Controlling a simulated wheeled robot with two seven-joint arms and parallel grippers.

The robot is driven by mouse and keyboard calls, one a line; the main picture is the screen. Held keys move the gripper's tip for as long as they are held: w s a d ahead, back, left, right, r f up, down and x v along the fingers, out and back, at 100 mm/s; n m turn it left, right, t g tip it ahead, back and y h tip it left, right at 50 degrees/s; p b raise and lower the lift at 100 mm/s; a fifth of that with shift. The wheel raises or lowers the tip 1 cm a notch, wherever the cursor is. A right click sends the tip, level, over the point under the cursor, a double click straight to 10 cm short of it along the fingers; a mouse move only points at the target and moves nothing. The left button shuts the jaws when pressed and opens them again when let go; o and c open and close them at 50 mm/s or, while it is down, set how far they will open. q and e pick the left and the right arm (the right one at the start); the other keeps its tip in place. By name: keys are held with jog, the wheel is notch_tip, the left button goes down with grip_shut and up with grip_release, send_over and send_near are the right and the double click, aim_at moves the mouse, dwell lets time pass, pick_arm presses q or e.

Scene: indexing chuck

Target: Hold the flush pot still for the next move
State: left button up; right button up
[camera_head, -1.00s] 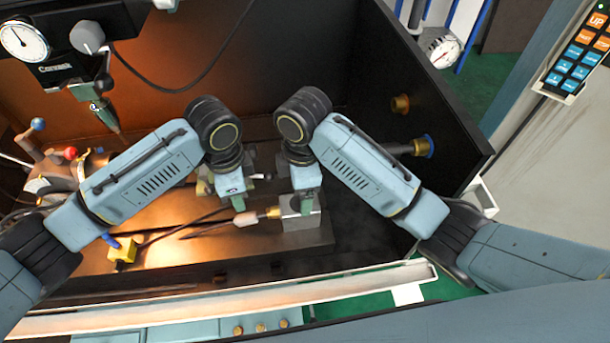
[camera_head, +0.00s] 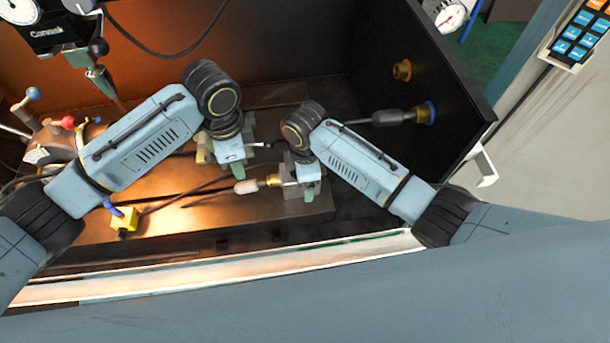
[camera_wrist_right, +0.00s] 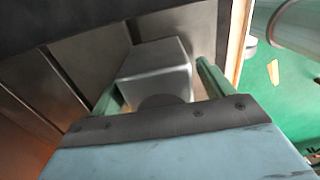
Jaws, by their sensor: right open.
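A grey metal block (camera_wrist_right: 158,70) with a flat top sits between the green fingers of my right gripper (camera_wrist_right: 160,88) in the right wrist view. The fingers are open on either side of it, with a gap visible at the right finger. I cannot tell for sure whether this block is the flush pot. In the head view, my right gripper (camera_head: 308,188) is low over the metal plate (camera_head: 285,218), and its wrist hides most of what is below. My left gripper (camera_head: 237,168) is beside it to the left, pointing down; its fingertips are too small to judge.
A pale-tipped rod with a brass collar (camera_head: 250,187) lies left of my right gripper. A yellow block (camera_head: 123,222) sits at the front left. A grey cylinder (camera_head: 395,116) sticks out from the dark right wall (camera_head: 455,85). A dial gauge hangs upper left.

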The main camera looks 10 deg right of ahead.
jog(key=shift+f, duration=0.3)
jog(key=c, duration=1.2)
jog(key=shift+o, duration=0.2)
dwell(0.6)
